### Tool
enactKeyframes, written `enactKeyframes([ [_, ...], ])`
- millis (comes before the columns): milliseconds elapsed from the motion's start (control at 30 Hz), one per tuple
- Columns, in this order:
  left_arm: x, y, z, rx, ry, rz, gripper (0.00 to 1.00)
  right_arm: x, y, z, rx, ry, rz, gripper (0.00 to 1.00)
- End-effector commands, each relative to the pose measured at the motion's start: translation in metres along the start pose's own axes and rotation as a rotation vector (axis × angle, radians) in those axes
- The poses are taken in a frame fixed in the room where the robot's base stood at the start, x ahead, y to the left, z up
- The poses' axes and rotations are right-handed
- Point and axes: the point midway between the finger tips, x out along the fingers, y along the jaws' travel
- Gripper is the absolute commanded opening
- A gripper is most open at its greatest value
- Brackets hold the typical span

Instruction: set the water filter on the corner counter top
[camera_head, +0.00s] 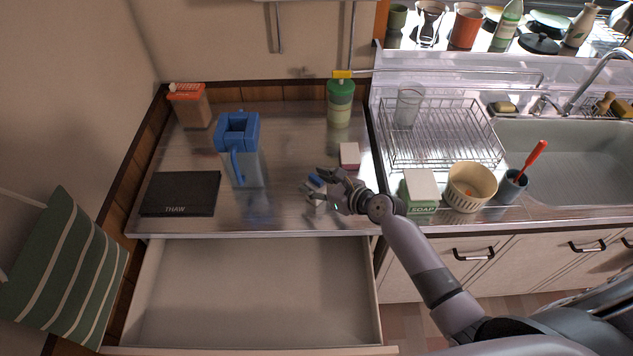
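The water filter is a clear pitcher with a blue lid and handle (238,133). It stands upright on the steel corner counter top (285,140), left of the middle. My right gripper (317,186) is over the front right part of this counter, to the right of the pitcher and apart from it. Its fingers are spread. A small blue thing shows by the fingertips, and I cannot tell whether it lies on the counter or touches them. My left gripper is not in view.
A dark "THAW" board (181,194), an orange-topped box (190,106), a green bottle (340,102) and a small pink and white box (349,155) are on the counter. An open empty drawer (255,290) juts out below. A dish rack (442,133) and sink stand right.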

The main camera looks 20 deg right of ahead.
Motion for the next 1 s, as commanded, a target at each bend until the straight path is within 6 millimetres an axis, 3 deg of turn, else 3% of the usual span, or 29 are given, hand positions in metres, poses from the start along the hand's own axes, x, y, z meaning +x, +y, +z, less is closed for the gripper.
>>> enactKeyframes([
  [467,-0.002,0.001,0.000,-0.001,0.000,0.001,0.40,-0.008,0.000,0.002,-0.001,0.000,-0.001,0.55],
  [1000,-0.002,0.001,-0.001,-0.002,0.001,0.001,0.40,-0.109,0.000,0.002,-0.001,0.000,0.000,0.55],
])
